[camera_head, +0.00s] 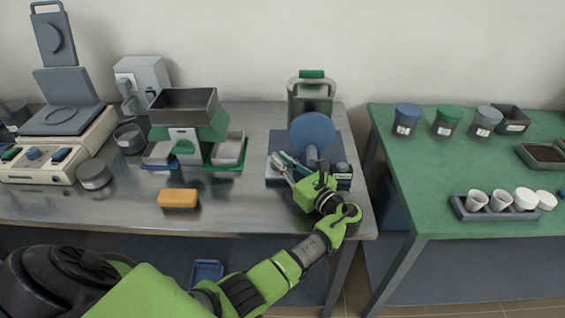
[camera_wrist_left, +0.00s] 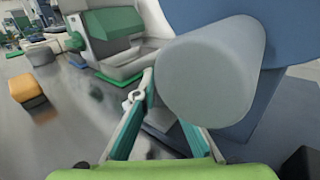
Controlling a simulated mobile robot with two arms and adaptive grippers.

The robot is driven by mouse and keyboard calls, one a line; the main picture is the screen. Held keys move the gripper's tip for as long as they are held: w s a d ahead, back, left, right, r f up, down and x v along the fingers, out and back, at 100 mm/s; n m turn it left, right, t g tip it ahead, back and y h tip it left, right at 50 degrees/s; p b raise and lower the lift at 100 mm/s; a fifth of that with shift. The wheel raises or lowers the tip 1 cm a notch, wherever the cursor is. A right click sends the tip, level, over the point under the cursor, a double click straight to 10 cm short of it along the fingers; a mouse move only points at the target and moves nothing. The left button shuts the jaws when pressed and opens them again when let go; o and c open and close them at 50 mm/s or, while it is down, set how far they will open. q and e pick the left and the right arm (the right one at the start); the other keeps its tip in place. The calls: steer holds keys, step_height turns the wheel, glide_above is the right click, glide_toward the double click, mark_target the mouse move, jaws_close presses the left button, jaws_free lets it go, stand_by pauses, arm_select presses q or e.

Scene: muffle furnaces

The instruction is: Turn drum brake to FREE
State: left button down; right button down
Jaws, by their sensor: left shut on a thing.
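The drum device stands at the right end of the steel bench, with a round blue disc (camera_head: 312,131) on a blue-grey base. A grey cylinder sticks out from the disc and fills the middle of the left wrist view (camera_wrist_left: 212,72). My left gripper (camera_head: 288,163) is low at the front left of the device. It is shut on a part of the drum brake, and its fingers reach in below the grey cylinder, which hides the contact. A small pale loop (camera_wrist_left: 133,98) shows beside one finger. I cannot read the brake's position. My right gripper is not in view.
A dark box with a white label (camera_head: 343,177) sits right of my gripper. A grey frame with a green handle (camera_head: 312,75) stands behind the disc. An orange block (camera_head: 178,198) lies left on the bench. A green table (camera_head: 400,165) stands right, across a gap.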

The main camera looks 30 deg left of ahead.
arm_select(q)
steer(key=c, duration=2.1)
jaws_free()
steer(key=shift+s, duration=0.1)
